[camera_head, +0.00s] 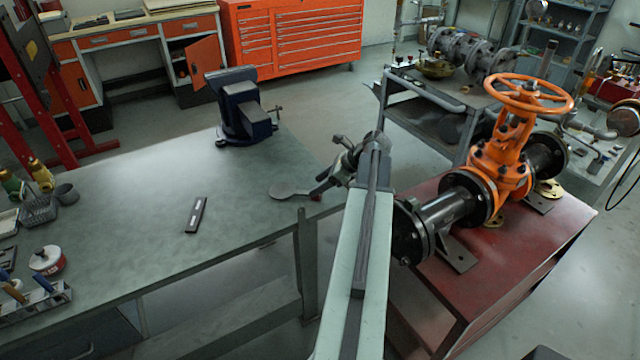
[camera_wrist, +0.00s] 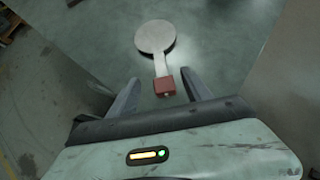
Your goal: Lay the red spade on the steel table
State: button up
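The spade (camera_head: 288,190) is a flat grey disc with a narrow handle ending in a small red block. It lies on the steel table (camera_head: 150,245) near its right edge, with the red end towards me. The wrist view shows its disc (camera_wrist: 155,37) ahead and its red end (camera_wrist: 164,86) between the fingers. My gripper (camera_head: 319,188) is open at the red end, which it partly hides in the head view. In the wrist view my gripper (camera_wrist: 160,82) has a gap on each side of the red block.
A blue vise (camera_head: 243,108) stands at the table's back edge. A small dark bar (camera_head: 195,215) lies mid-table. Pots, a tape roll and a tool tray line the left. An orange gate valve (camera_head: 505,150) stands on a red bench right of my arm. The table's middle is mostly clear.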

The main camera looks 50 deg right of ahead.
jog(key=p+v, duration=0.5)
jog(key=v, duration=0.2)
jog(key=shift+s+r+p, duration=0.25)
jog(key=shift+r+p, duration=0.05)
jog(key=shift+d, duration=0.1)
